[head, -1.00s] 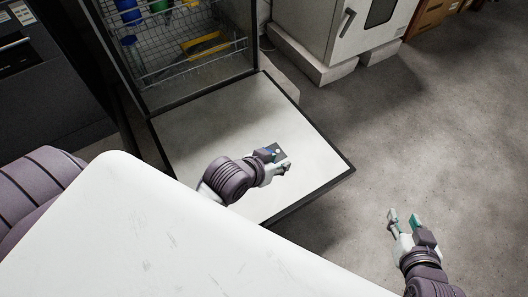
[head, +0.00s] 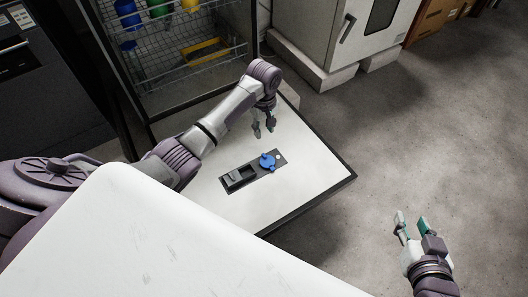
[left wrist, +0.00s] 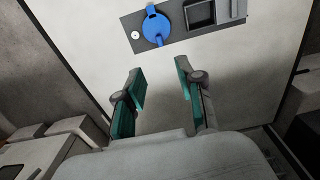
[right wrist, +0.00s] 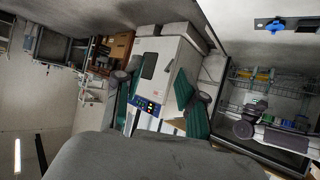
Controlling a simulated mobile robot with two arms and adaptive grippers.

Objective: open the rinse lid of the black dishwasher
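The black dishwasher's door (head: 312,165) lies folded down, with its pale inner face up. A dark dispenser panel (head: 255,172) is set in it. On the panel is the round blue rinse lid (head: 267,160), also seen in the left wrist view (left wrist: 155,29); I cannot tell whether it is loosened. My left gripper (head: 263,131) is above the door, between the panel and the rack, apart from the lid. Its fingers (left wrist: 158,88) are spread and empty. My right gripper (head: 412,222) is open and empty over the floor, right of the door.
A wire rack (head: 180,55) with coloured cups stands inside the dishwasher. A white oven cabinet (head: 335,35) on blocks stands at the back. The floor (head: 430,130) on the right is clear.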

